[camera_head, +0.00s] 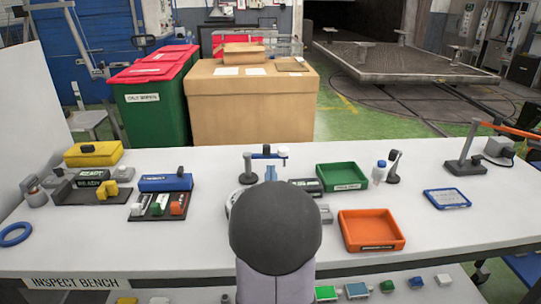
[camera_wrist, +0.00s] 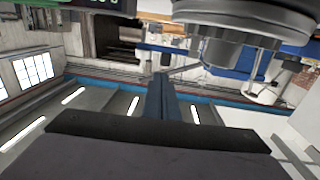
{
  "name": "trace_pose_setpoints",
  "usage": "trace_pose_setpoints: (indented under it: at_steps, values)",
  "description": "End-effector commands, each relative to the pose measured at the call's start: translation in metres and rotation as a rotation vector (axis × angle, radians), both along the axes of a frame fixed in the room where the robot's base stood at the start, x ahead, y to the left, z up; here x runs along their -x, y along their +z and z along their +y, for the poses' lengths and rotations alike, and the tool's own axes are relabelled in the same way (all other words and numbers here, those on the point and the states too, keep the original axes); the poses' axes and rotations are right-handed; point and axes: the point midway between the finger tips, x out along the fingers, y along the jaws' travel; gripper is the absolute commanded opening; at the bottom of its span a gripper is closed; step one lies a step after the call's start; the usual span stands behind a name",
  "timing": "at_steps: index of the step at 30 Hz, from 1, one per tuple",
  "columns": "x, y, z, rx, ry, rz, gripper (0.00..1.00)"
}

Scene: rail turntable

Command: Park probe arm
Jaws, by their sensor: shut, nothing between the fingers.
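A small dark post with a blue crossbar and white ends, which looks like the probe arm (camera_head: 265,155), stands mid-bench in the head view. A pale round rim, perhaps the turntable (camera_head: 230,199), shows beside my dark wrist, which hides most of it. My gripper (camera_head: 271,173) shows as narrow blue fingers just in front of the crossbar; whether they touch it I cannot tell. In the wrist view my gripper (camera_wrist: 162,88) is shut and empty. A round metal part (camera_wrist: 245,18) fills the top of that view; I cannot tell what it is.
A green tray (camera_head: 342,187) and an orange tray (camera_head: 371,246) lie right of my gripper. A blue box (camera_head: 165,183) and a yellow box (camera_head: 93,153) sit left. The front-left bench is mostly clear.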

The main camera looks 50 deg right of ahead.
Motion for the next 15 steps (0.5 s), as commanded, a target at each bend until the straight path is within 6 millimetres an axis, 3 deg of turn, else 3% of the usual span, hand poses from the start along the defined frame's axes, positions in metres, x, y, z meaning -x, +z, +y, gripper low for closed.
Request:
trace_pose_setpoints:
  at_steps: [15]
  values:
    - [-0.054,0.001,-0.062,-0.001,0.001,0.001,0.0]
